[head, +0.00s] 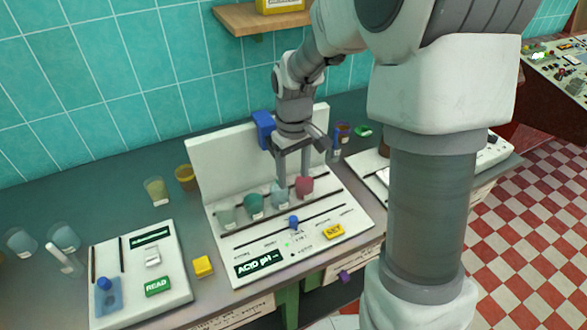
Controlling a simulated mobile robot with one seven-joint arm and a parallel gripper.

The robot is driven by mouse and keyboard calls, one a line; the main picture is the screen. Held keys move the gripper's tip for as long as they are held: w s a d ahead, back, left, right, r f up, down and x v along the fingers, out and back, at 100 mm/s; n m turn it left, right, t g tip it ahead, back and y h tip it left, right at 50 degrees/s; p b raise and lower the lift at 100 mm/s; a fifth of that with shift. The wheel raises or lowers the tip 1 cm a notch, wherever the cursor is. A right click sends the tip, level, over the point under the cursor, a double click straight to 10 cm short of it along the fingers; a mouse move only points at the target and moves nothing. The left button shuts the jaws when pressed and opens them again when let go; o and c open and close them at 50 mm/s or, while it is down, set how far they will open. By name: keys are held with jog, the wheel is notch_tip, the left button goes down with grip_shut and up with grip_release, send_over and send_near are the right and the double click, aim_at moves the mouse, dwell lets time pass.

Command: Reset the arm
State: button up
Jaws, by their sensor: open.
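My gripper (294,180) hangs pointing down from my arm over the back right part of a white panel labelled "ACID pH" (225,248). Its two fingers are spread apart. A pale blue beaker (279,196) stands by the left finger and a pink beaker (304,187) by the right finger. I cannot tell whether the fingers touch them. I see nothing clearly held between the fingers. My arm's large links cover the right middle of the view.
A teal beaker (254,205) and a pale green beaker (226,217) stand left on the panel. A white unit with a READ button (158,287) lies at left. Glasses (156,190) stand behind. A shelf (245,18) juts from the tiled wall.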

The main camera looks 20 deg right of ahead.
jog(key=shift+r, duration=0.4)
jog(key=s+r+m+t, duration=0.2)
jog(key=s+r, duration=0.5)
jog(key=s, duration=0.2)
jog(key=s+r+m+t, duration=0.2)
jog(key=s+r+t, duration=0.1)
jog(key=s+r, duration=0.4)
jog(key=s, duration=0.3)
jog(key=shift+d+r+t, duration=0.25)
jog(key=shift+r+t, duration=0.05)
